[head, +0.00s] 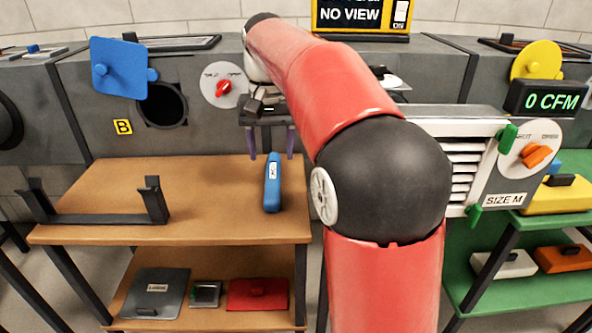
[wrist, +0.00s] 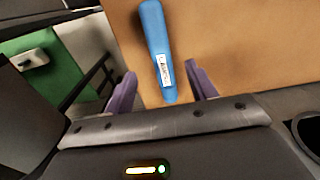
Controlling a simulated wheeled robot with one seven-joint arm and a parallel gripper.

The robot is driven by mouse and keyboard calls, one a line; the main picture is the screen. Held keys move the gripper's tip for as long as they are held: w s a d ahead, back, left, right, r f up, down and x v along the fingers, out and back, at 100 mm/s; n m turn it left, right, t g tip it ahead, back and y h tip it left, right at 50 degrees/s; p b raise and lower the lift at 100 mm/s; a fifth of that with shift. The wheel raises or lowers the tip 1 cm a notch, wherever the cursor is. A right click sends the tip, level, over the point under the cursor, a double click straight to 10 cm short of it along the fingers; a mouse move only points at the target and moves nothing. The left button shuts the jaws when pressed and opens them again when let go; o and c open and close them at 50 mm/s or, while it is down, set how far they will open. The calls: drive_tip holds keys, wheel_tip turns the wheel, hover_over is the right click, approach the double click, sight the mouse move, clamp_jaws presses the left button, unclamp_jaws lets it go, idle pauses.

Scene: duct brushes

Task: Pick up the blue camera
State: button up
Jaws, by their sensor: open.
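The blue camera (head: 272,185) is a long, slim blue body with a white label. It lies near the right end of the brown tabletop, and it also shows in the wrist view (wrist: 155,30). My gripper (head: 271,156) is open, with its two purple fingers pointing down toward the camera. In the wrist view my gripper (wrist: 160,72) has one finger on each side of the camera's near end, with gaps on both sides. I cannot tell how far above the tabletop the fingertips are.
A dark bracket (head: 105,218) stands on the left of the brown table (head: 210,215). Behind it is a grey duct with a round opening (head: 163,104), a blue cover (head: 119,68) and a red-knobbed dial (head: 223,87). A green shelf (head: 560,225) stands at right. The middle tabletop is clear.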

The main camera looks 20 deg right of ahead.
sight(273, 179)
drive_tip(key=shift+w+d+f, duration=0.15)
drive_tip(key=shift+w+f, duration=0.05)
drive_tip(key=shift+f, duration=0.05)
drive_tip(key=f, duration=0.5)
drive_tip(key=f+b, duration=0.1)
drive_tip(key=f, duration=0.1)
drive_tip(key=shift+s+a+f, duration=0.15)
drive_tip(key=shift+s+a, duration=0.05)
drive_tip(key=shift+s, duration=0.05)
clamp_jaws()
